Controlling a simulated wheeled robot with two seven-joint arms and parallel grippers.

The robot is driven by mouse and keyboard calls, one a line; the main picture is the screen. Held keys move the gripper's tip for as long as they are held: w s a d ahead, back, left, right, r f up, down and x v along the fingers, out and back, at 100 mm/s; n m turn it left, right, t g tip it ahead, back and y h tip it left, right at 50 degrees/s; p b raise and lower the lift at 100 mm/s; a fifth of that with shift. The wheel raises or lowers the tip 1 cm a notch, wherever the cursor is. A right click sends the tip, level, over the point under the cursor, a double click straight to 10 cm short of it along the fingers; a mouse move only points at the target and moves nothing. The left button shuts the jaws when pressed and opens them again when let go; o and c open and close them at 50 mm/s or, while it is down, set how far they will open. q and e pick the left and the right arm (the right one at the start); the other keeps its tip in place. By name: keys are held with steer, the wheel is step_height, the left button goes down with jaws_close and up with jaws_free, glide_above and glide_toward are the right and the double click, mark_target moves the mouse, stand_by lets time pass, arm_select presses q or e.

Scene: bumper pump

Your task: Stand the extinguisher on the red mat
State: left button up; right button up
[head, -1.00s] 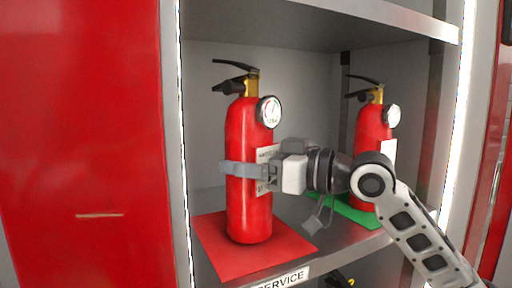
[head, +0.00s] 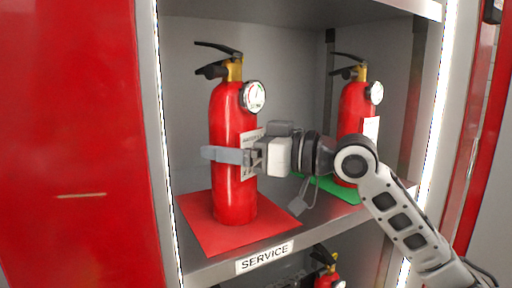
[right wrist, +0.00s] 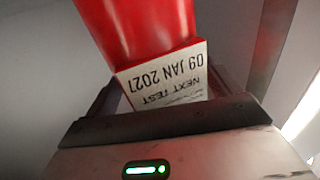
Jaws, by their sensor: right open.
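A red extinguisher (head: 228,190) with a round gauge, a black handle and a white tag stands upright on the red mat (head: 205,235), at the left of the shelf. My right gripper (head: 225,155) is at its middle, with the fingers open and one on each side of the body; the far finger is mostly hidden. In the right wrist view the red body (right wrist: 135,30) and its tag, reading "NEXT TEST 09 JAN 2027", are between the fingers. My left gripper is out of view.
A second extinguisher (head: 352,110) stands on a green mat (head: 340,191) at the right of the shelf. The shelf front carries a "SERVICE" label (head: 265,257). Another extinguisher (head: 328,279) shows on the level below. A red panel (head: 70,130) is at the left.

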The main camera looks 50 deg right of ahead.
steer(key=b+v, duration=0.3)
steer(key=v, duration=0.9)
steer(key=shift+w, duration=0.1)
